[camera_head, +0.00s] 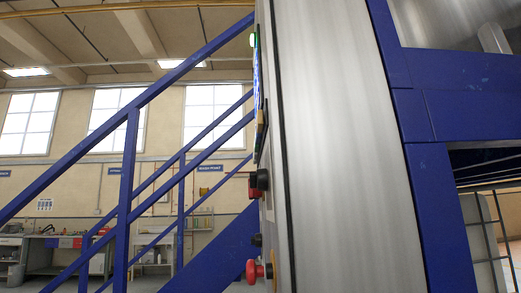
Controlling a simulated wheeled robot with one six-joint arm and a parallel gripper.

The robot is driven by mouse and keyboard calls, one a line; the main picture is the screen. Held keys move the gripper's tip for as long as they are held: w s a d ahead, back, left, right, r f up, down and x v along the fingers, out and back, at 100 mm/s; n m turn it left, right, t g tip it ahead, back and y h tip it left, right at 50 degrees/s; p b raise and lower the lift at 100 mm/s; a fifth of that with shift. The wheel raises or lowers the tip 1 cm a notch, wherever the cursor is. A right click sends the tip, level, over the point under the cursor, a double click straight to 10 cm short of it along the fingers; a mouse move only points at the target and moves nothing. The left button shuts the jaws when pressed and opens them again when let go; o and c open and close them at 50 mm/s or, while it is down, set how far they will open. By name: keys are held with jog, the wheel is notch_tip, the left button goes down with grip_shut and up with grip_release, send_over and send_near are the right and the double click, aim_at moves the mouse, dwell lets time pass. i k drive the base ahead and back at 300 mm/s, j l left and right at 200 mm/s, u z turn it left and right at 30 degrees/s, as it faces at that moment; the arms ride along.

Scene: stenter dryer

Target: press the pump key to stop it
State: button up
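A tall brushed-steel cabinet (335,150) stands in the middle of the view. Its control panel is on the left face, seen almost edge-on. A thin strip of a lit blue screen (257,85) shows there, with a green lamp (253,40) above it. Below are a red and black knob (256,184), a small dark knob (257,240) and a red mushroom-shaped button (257,271) that sticks out to the left. I cannot tell a pump key at this angle; the panel's face and labels are hidden. My gripper is not in view.
Blue stair railings (130,165) cross the left side, near the panel. A blue machine frame (432,150) stands right of the cabinet. Workbenches (65,250) stand by the far wall under windows.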

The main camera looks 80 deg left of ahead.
aim_at(258, 136)
jog(key=u, duration=1.95)
jog(key=k+j+z, duration=0.2)
jog(key=k+j, duration=0.15)
jog(key=k, duration=0.1)
